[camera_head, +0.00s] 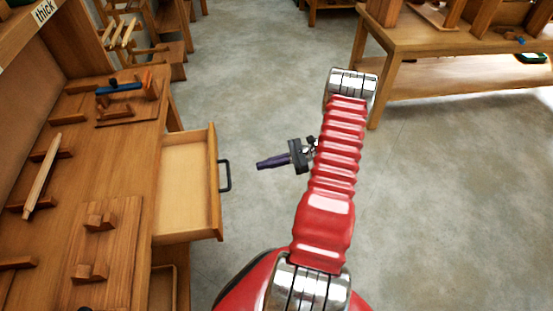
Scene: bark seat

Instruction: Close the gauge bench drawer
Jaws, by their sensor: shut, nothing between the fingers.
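The gauge bench (125,175) is a wooden workbench along the left. Its drawer (185,188) is pulled out to the right and looks empty. A dark bar handle (225,175) is on the drawer's front panel (214,180). My gripper (262,165) is a purple tapered piece at the end of my red arm. It is shut and empty, points left toward the handle, and appears apart from it by a small gap in the picture. Its height relative to the handle is hard to tell.
A blue-handled tool (122,88), wooden blocks (98,220) and a pale wooden stick (42,176) lie on the bench. Another wooden table (420,45) stands at the upper right. Below the drawer is an open compartment (163,285). The concrete floor (250,90) is clear.

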